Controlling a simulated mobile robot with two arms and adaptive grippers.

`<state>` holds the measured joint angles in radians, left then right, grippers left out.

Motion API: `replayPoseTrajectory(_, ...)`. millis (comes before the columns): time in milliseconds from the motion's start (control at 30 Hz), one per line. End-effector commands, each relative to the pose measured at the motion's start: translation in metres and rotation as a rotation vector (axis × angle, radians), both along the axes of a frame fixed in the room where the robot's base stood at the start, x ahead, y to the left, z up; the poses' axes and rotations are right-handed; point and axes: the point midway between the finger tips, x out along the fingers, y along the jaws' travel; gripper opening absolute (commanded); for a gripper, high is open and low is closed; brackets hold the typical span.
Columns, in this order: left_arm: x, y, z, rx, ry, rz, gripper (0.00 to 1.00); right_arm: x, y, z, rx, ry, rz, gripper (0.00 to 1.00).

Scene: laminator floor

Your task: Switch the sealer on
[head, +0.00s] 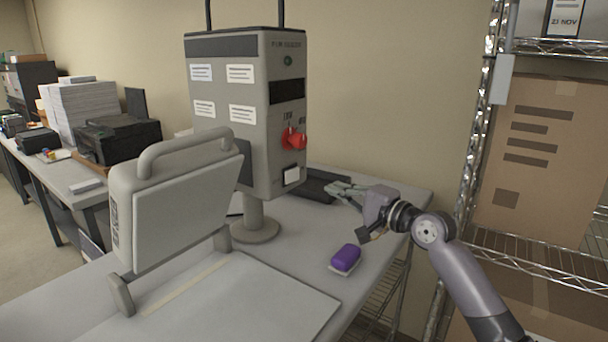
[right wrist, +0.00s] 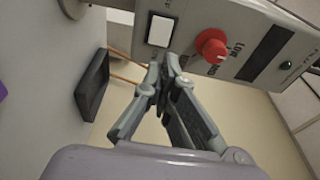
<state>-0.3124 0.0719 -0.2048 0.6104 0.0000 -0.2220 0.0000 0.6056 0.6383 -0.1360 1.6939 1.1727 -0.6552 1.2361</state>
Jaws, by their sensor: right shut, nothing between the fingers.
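The sealer's grey control box (head: 245,150) stands on a round-footed post on the table. Its side face carries a white rocker switch (head: 291,175) low down, a red knob (head: 293,138) above it, a dark display and a small green lamp (head: 288,61). My right gripper (head: 337,190) is shut and empty, to the right of the switch and apart from it in the head view. In the right wrist view the shut fingertips (right wrist: 164,70) point toward the white switch (right wrist: 159,31), with the red knob (right wrist: 211,46) to its right. My left gripper is not in view.
A raised grey lid with a handle (head: 185,195) stands left of the box. A purple-topped block (head: 346,258) lies on the table below my right gripper. A black flat tray (head: 325,186) lies behind. A wire shelf with cardboard boxes (head: 540,165) stands at the right.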

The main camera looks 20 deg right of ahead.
Motion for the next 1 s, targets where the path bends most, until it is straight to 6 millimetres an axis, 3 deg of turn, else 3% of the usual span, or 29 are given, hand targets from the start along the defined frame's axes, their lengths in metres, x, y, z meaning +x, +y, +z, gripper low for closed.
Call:
replayPoseTrajectory(200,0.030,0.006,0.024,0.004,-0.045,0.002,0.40,0.044,0.022,0.006,0.003,0.000,0.000,0.00)
replayPoseTrajectory(500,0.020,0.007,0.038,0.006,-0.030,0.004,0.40,0.088,0.045,0.002,0.002,0.001,-0.001,0.00)
replayPoseTrajectory(700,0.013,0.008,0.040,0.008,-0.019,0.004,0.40,0.099,0.050,0.000,0.000,0.001,-0.001,0.00)
replayPoseTrajectory(1000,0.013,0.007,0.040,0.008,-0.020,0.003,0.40,0.100,0.051,0.000,-0.001,0.000,-0.001,0.00)
